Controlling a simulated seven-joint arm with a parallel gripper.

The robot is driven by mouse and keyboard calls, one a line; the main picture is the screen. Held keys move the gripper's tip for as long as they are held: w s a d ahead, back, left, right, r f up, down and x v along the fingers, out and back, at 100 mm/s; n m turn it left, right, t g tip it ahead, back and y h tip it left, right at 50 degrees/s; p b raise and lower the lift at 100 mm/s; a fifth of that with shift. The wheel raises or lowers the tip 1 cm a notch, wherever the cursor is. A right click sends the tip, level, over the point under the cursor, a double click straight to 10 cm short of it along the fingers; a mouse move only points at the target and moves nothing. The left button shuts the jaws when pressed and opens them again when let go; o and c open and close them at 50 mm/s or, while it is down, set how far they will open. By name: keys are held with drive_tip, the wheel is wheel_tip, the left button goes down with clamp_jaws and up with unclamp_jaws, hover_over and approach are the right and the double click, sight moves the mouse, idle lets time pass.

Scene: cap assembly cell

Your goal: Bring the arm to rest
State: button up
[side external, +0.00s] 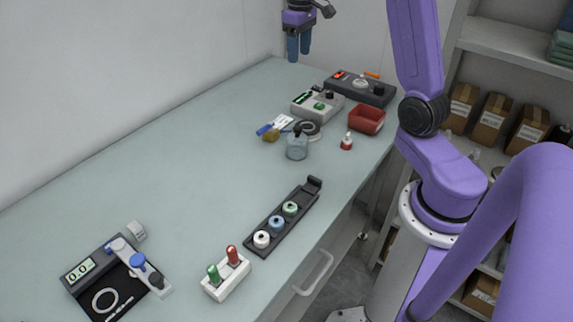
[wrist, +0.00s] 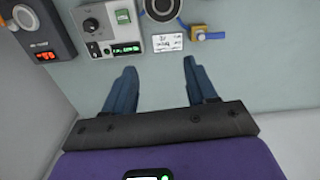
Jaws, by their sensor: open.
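My gripper (side external: 298,46) is raised above the far end of the table in the side view, with its blue fingers pointing down. In the wrist view my gripper (wrist: 163,84) shows two blue fingers spread apart with nothing between them. It is open and touches no object. My purple arm stands at the right of the side view, and part of it near the gripper is cut off by the top edge.
The pale green table (side external: 190,160) has a wide clear middle.

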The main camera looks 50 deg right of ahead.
drive_tip(key=s+a+n, duration=0.2)
drive_tip(key=s+a, duration=0.2)
drive_tip(key=a, duration=0.3)
drive_tip(key=s+a+f+n, duration=0.1)
drive_tip(key=s+a+n, duration=0.1)
drive_tip(key=s+a, duration=0.35)
drive_tip(key=s+a+n, duration=0.2)
drive_tip(key=a, duration=0.6)
drive_tip(key=s+a+f+n, duration=0.2)
drive_tip(key=s, duration=0.7)
drive_tip(key=s+a+f+n, duration=0.1)
drive_tip(key=s+f+n, duration=0.1)
drive_tip(key=s, duration=0.8)
drive_tip(key=shift+s+a+n, duration=0.3)
drive_tip(key=shift+a+n, duration=0.1)
drive_tip(key=shift+n, duration=0.4)
